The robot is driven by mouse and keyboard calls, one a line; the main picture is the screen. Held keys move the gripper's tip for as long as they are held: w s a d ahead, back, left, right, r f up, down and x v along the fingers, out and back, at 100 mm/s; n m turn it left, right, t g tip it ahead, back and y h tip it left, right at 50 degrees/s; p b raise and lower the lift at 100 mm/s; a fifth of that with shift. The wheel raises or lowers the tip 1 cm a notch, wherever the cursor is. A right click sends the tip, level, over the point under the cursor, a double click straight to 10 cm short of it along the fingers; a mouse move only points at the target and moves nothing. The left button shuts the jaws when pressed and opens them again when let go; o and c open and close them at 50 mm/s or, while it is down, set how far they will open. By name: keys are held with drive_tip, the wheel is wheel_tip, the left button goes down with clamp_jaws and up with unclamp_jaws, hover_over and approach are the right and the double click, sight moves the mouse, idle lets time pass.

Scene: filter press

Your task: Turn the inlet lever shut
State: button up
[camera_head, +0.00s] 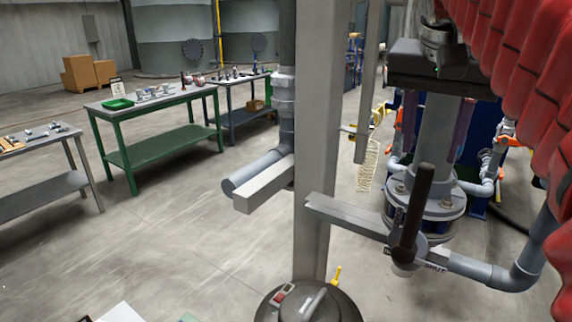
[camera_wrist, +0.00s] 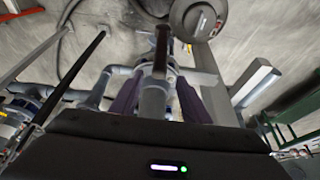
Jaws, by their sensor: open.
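The inlet lever (camera_head: 412,215) is a dark bar on a grey pipe valve at the right of the head view. It stands nearly upright, its top leaning slightly right. A label by its hub seems to read SHUT at right; other lettering is partly hidden. In the wrist view, the dark lever (camera_wrist: 161,48) shows at upper centre. My gripper (camera_head: 432,155) is open above and behind the lever, apart from it. Its purple fingers, also in the wrist view (camera_wrist: 158,85), appear on either side of a grey vertical pipe (camera_head: 440,125); contact cannot be told.
A bolted flange (camera_head: 425,205) sits behind the lever, and a grey pipe (camera_head: 480,270) runs right. A grey post (camera_head: 317,150) stands left of it, a round dark machine (camera_head: 310,302) below. Red ribbed covering (camera_head: 530,70) fills the upper right. Open floor lies left, towards a green bench (camera_head: 150,152).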

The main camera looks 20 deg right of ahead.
sight(421, 191)
drive_tip(key=x, duration=1.3)
drive_tip(key=shift+r, duration=0.1)
drive_tip(key=shift+c, duration=0.7)
clamp_jaws()
drive_tip(key=shift+d, duration=0.1)
